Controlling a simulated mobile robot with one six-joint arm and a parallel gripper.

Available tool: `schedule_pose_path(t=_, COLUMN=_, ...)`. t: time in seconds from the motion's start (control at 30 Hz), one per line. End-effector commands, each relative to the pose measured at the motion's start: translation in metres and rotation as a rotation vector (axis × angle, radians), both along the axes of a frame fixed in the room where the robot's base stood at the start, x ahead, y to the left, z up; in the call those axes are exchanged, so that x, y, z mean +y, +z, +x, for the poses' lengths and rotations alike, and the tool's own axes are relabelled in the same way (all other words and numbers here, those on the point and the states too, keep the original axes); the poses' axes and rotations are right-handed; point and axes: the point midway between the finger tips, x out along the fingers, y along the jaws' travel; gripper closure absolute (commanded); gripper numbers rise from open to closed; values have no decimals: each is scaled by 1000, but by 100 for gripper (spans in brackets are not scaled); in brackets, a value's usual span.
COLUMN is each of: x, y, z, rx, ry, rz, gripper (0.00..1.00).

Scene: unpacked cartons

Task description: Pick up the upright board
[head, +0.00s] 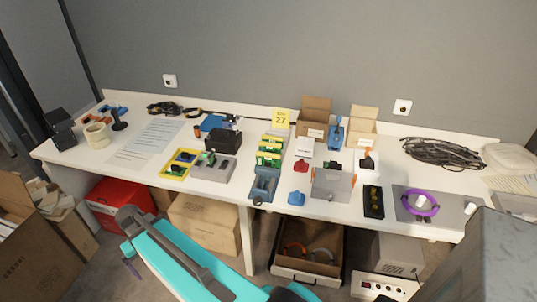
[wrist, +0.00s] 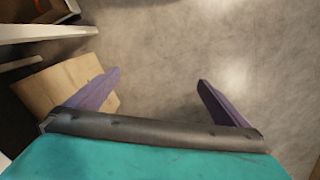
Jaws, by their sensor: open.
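My gripper (wrist: 160,76) is open and empty in the wrist view, its two purple fingers apart above bare grey floor. In the head view my teal arm is low in front of the table, well apart from the items on it. A grey upright plate (head: 332,186) with orange parts at its sides stands right of centre on the table. Several green boards with yellow edges (head: 269,153) sit in a row left of it. I cannot tell for sure which of these is the upright board. No board shows in the wrist view.
The long white table (head: 225,199) stands against a grey wall. A blue tool (head: 264,184), a black strip (head: 373,202) and a grey mat with a purple ring (head: 419,204) crowd its front. Cartons (head: 205,222) and a red box (head: 118,204) are below.

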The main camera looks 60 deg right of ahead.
Motion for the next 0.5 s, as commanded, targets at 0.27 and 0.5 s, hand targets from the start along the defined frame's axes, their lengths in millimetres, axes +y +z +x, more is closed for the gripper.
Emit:
schedule_pose_path(t=0.27, x=-102, y=75, z=31, rx=-29, ry=-205, rz=-5, gripper=0)
schedule_pose_path(t=0.5, x=-191, y=121, z=29, rx=-31, ry=-379, rz=-8, gripper=0)
